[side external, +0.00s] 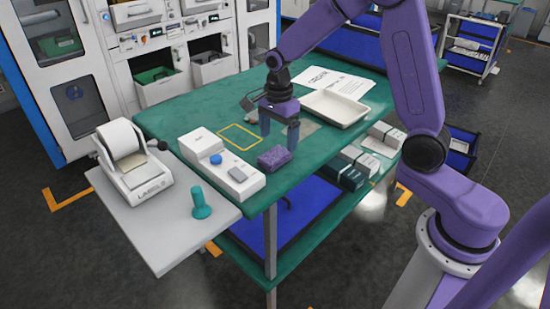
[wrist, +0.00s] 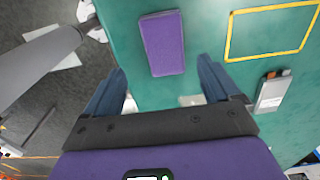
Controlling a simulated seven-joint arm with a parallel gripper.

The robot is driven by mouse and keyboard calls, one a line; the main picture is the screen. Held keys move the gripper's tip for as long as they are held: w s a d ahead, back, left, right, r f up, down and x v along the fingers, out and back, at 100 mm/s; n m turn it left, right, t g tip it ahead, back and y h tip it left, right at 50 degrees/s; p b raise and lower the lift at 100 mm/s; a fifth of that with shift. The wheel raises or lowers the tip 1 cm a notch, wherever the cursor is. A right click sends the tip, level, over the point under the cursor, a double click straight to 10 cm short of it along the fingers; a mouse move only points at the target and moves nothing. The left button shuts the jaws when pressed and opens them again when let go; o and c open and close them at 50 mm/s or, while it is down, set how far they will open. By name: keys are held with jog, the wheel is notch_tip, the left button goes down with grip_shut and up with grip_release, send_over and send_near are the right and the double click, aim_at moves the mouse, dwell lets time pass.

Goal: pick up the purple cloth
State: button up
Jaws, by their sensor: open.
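The purple cloth (side external: 275,157) is a small folded rectangular block lying flat on the green tabletop, near its front edge. In the wrist view the cloth (wrist: 162,43) lies ahead of the fingertips and between their lines. My gripper (side external: 279,136) points down, open and empty, above and slightly behind the cloth in the side view. Its two dark blue fingers (wrist: 162,68) show wide apart in the wrist view. I see no contact with the cloth.
A white device with a blue knob (side external: 222,163) stands left of the cloth. A yellow outlined rectangle (side external: 239,137) marks clear tabletop. A white tray (side external: 336,107) and papers (side external: 333,80) lie behind. A label printer (side external: 130,160) and teal peg-like object (side external: 201,204) stand on the side shelf.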

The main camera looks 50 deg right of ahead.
aim_at(277, 153)
jog(key=shift+w+d+f, duration=0.1)
jog(key=shift+w+f, duration=0.1)
jog(key=shift+f, duration=1.15)
jog(key=shift+w+f, duration=0.2)
jog(key=shift+f, duration=1.1)
jog(key=c, duration=1.1)
